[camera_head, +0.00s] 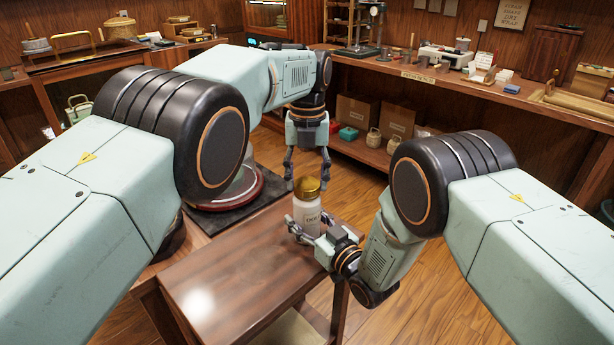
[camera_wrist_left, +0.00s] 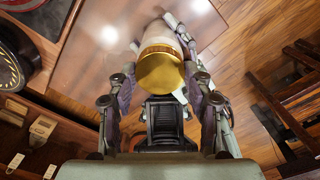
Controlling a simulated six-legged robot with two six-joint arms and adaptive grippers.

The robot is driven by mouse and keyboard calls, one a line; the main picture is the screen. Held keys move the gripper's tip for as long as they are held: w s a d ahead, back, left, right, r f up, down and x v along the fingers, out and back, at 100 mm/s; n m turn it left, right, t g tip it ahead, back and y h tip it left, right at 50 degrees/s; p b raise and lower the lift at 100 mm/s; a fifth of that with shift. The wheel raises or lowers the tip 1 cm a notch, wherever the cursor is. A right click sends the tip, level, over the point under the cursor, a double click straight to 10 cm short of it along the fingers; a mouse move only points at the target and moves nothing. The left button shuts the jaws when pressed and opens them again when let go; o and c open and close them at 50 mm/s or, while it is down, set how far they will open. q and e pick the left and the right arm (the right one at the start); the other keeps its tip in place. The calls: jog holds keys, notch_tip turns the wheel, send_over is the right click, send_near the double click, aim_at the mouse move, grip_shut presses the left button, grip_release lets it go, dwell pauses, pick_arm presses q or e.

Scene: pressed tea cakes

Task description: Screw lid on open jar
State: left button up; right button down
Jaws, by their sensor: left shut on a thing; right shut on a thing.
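A white jar (camera_head: 307,215) with dark lettering stands upright near the far right corner of the small brown table (camera_head: 235,265). A gold lid (camera_head: 307,186) sits on its top; whether any gap is left under it I cannot tell. The lid (camera_wrist_left: 161,70) also shows in the left wrist view, with the pale jar behind it. My left gripper (camera_head: 307,178) comes from above, a finger on each side, and is shut on the lid; the contact is hard to see. My right gripper (camera_head: 308,236) is shut on the jar's lower body from the right.
A dark red round stand (camera_head: 235,192) lies on a dark mat left of the jar. A long shelf counter (camera_head: 450,85) with tools and boxes runs along the back right. The front of the small table is clear.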

pick_arm(q)
jog(key=o, duration=0.7)
jog(key=shift+r, duration=2.25)
jog(key=shift+c, duration=0.4)
